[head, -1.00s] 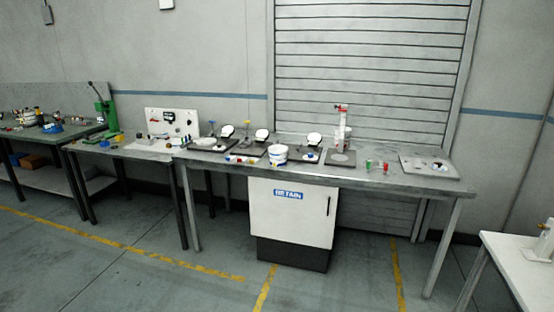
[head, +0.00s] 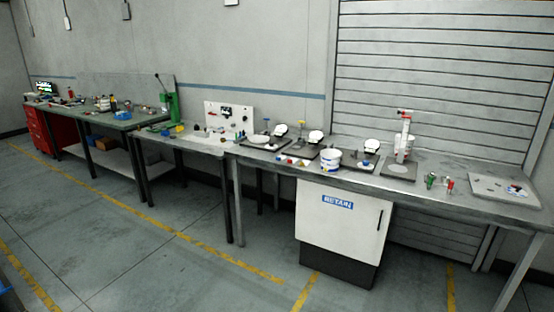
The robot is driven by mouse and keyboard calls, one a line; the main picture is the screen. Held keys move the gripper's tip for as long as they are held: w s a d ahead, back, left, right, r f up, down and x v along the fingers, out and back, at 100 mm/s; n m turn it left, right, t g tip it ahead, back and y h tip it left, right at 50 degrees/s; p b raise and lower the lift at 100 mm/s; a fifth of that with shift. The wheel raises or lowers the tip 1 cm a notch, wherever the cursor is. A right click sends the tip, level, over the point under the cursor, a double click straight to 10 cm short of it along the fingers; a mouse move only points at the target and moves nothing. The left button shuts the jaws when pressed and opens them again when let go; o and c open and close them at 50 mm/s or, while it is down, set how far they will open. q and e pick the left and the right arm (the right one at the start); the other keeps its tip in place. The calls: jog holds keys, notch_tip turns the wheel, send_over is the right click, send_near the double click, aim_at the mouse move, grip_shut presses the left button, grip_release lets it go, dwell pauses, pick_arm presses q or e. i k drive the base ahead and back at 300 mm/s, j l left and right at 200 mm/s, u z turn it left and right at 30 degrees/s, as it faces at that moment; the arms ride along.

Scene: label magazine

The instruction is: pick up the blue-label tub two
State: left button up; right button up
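A white tub (head: 327,160) with blue and yellow marks stands near the front edge of the long grey bench. It may be a blue-label tub, but the label is too small to read. I cannot tell which is tub two. Neither of my grippers is in view.
The long grey bench (head: 450,192) carries several black-based devices and a flat plate (head: 503,189). Below it stands a white cabinet (head: 342,222) marked RETAIN. A green press (head: 169,103) and a red drawer cabinet (head: 42,130) are left. The floor in front is clear.

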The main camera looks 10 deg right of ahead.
aim_at(331, 158)
jog(key=i+l+u, duration=0.7)
jog(key=l, duration=0.2)
jog(key=i+l+u, duration=0.1)
jog(key=l, duration=0.25)
jog(key=i+l+u, duration=0.1)
jog(key=l, duration=0.2)
jog(key=i+l+u, duration=0.1)
jog(key=l, duration=0.25)
jog(key=i+l, duration=0.1)
jog(key=l, duration=0.25)
jog(key=i+l, duration=0.15)
jog(key=l, duration=0.2)
jog(key=i+l, duration=0.1)
jog(key=l, duration=0.3)
jog(key=u, duration=0.05)
